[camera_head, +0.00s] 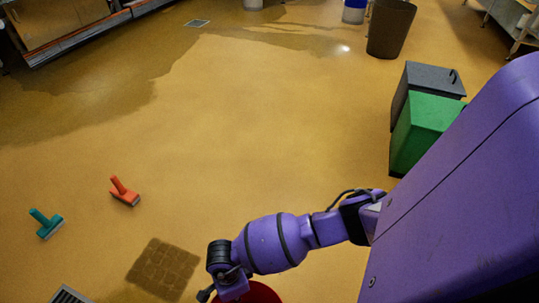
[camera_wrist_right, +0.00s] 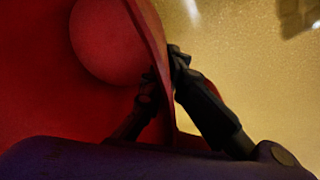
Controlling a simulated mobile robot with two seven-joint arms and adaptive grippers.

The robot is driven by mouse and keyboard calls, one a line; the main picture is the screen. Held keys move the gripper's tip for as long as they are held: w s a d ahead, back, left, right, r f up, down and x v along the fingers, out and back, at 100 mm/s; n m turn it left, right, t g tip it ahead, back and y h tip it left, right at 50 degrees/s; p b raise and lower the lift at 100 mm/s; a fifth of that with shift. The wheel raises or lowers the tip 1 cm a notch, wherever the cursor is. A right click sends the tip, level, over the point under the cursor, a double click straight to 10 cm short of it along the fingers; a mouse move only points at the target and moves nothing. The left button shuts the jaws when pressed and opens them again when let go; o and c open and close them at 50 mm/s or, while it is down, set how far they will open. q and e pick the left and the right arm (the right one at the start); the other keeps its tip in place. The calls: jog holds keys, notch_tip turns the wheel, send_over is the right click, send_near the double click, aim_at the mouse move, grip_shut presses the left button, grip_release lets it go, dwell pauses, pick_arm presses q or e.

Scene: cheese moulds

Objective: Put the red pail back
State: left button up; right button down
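The red pail (camera_head: 258,293) shows at the bottom edge of the head view, mostly cut off by the frame and partly covered by my right arm. In the right wrist view the pail (camera_wrist_right: 60,90) fills the left side, with its round inside visible. My right gripper (camera_head: 222,292) is at the pail's left side in the head view. In the wrist view its two dark fingers (camera_wrist_right: 163,82) sit on either side of the pail's wall, close against it at the rim. My left gripper is not in view.
A dark gridded square (camera_head: 162,268) lies on the floor left of the pail. An orange brush (camera_head: 124,192) and a teal brush (camera_head: 46,224) lie farther left. Green (camera_head: 428,130) and grey (camera_head: 430,82) boxes stand right. A brown bin (camera_head: 389,28) stands far back. The middle floor is clear.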

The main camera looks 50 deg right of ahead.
pick_arm(q)
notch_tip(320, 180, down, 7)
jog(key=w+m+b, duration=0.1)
jog(key=b, duration=0.6)
pick_arm(e)
jog(key=d+f, duration=1.2)
jog(key=shift+w+d+f, duration=0.2)
jog(key=shift+w+f, duration=0.1)
jog(key=shift+w, duration=0.1)
jog(key=c, duration=2)
grip_release()
jog(key=shift+c, duration=0.2)
jog(key=shift+o, duration=0.3)
pick_arm(q)
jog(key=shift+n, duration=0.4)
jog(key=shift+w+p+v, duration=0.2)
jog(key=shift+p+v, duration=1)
jog(key=shift+p, duration=0.1)
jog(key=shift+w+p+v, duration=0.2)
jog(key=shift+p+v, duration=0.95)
jog(key=shift+p, duration=0.1)
pick_arm(e)
notch_tip(320, 180, up, 12)
jog(key=w, duration=0.1)
jog(key=shift+d+r, duration=0.15)
jog(key=shift+d, duration=0.1)
